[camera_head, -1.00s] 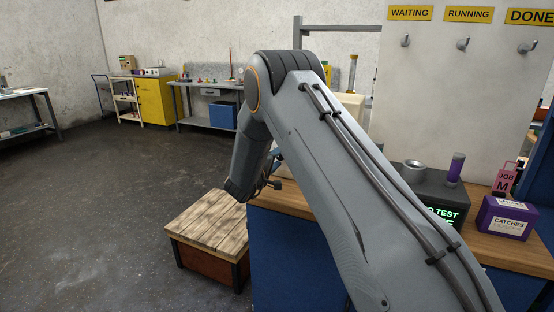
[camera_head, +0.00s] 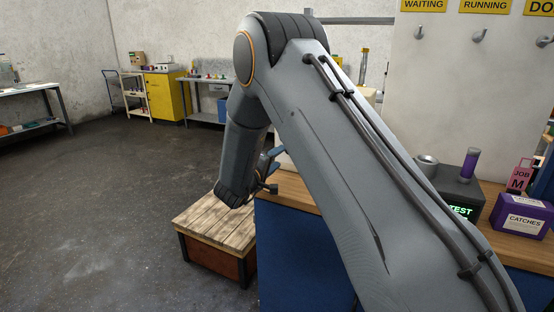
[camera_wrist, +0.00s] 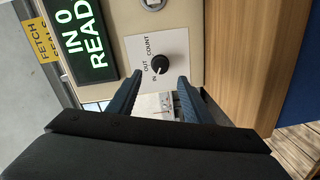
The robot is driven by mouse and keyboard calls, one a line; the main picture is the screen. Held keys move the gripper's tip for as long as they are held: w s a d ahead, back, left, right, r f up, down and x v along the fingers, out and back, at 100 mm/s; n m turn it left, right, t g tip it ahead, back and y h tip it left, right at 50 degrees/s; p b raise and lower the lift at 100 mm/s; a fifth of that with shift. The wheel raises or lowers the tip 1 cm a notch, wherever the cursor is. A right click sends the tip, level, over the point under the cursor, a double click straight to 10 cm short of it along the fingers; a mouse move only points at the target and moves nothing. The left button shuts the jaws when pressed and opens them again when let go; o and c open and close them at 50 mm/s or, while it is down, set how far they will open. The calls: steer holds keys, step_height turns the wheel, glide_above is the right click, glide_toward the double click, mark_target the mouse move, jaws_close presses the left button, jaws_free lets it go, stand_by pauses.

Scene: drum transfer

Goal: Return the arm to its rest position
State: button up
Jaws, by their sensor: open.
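My arm fills the middle of the head view, its elbow high and its forearm hanging down over the left end of the workbench (camera_head: 293,190). My gripper (camera_head: 268,172) is mostly hidden behind the forearm there. In the wrist view my gripper (camera_wrist: 155,98) shows two blue fingers, open and apart, with nothing between them. Beyond the fingers is a cream panel with a black knob (camera_wrist: 160,64) marked IN, OUT and COUNT. The fingers look apart from the knob, but the exact gap cannot be told.
A green lit display (camera_wrist: 88,38) sits beside the knob. A low wooden-topped crate (camera_head: 215,222) stands left of the bench. A purple CATCHES box (camera_head: 522,215), a purple cylinder (camera_head: 469,164) and a pink JOB M tag (camera_head: 520,175) are at right. Floor at left is clear.

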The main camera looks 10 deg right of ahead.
steer(key=s+d+f+m+g+y, duration=0.1)
steer(key=s+f+m+g+y, duration=0.1)
steer(key=s, duration=1.2)
steer(key=s+d+f+m+g+y, duration=0.2)
steer(key=s+g+y, duration=0.3)
steer(key=s, duration=0.9)
steer(key=s+d+f+m+g+y, duration=0.1)
steer(key=s+g, duration=0.5)
steer(key=s, duration=0.8)
steer(key=f+m+y, duration=0.1)
steer(key=m+y, duration=0.1)
steer(key=shift+s+d+y, duration=0.35)
steer(key=shift+d+y, duration=0.05)
